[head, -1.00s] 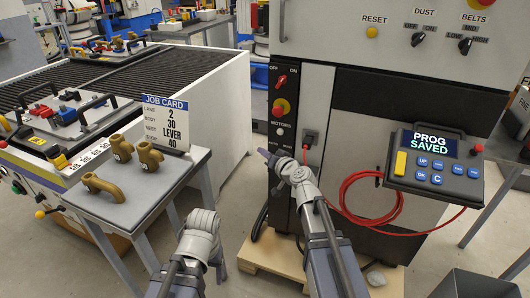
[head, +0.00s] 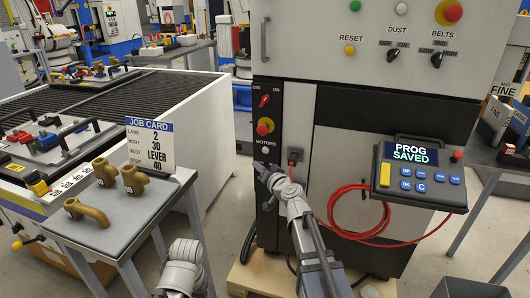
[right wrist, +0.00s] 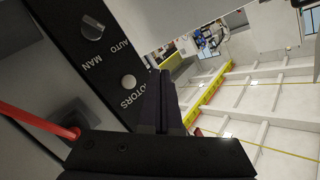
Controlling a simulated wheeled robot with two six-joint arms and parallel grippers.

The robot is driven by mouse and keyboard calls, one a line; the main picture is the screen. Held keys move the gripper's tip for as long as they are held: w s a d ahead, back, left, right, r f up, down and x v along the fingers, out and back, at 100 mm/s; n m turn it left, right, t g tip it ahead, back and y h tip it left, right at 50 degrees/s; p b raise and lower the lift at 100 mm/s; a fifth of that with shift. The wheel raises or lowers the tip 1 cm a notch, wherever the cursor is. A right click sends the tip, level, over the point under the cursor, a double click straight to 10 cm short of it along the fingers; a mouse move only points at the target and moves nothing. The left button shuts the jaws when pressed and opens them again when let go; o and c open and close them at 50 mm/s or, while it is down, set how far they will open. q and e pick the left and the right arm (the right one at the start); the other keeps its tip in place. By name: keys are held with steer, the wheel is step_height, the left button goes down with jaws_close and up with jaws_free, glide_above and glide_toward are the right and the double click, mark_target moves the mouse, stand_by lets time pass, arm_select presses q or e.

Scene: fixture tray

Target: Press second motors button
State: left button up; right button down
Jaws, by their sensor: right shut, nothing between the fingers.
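The dark switch panel (head: 267,115) is on the front of the grey machine. In the right wrist view, a round pale button (right wrist: 128,81) sits beside the MOTORS lettering, near an AUTO/MAN knob (right wrist: 92,30). I cannot make out a second motors button there; the gripper hides part of that area. My right gripper (head: 258,166) is shut and empty, just below and left of the MOTORS label. In the wrist view its fingers (right wrist: 159,98) are close beside the panel edge; I cannot tell whether they touch it. Only my left wrist shows, at the bottom; its fingers are hidden.
A red cable (head: 335,205) loops from a socket right of the panel. A pendant (head: 420,172) reads PROG SAVED. A side table (head: 110,228) holds brass fittings and a job card (head: 149,143). The floor between table and machine is clear.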

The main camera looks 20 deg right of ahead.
steer(key=shift+w+d, duration=0.65)
steer(key=shift+w, duration=0.3)
steer(key=shift+w+d, duration=0.65)
steer(key=shift+w, duration=0.3)
steer(key=shift+w+d, duration=0.65)
steer(key=shift+w, duration=0.3)
steer(key=shift+w, duration=0.1)
steer(key=shift+w+d, duration=0.25)
steer(key=shift+w+d, duration=0.25)
steer(key=shift+w, duration=0.15)
stand_by(0.5)
steer(key=shift+s+a, duration=0.1)
steer(key=shift+s, duration=0.05)
steer(key=shift+s+a, duration=0.4)
steer(key=shift+s, duration=0.2)
stand_by(0.3)
steer(key=s+a, duration=0.1)
steer(key=s, duration=0.1)
steer(key=s+a, duration=0.1)
steer(key=s, duration=0.1)
steer(key=shift+a, duration=0.4)
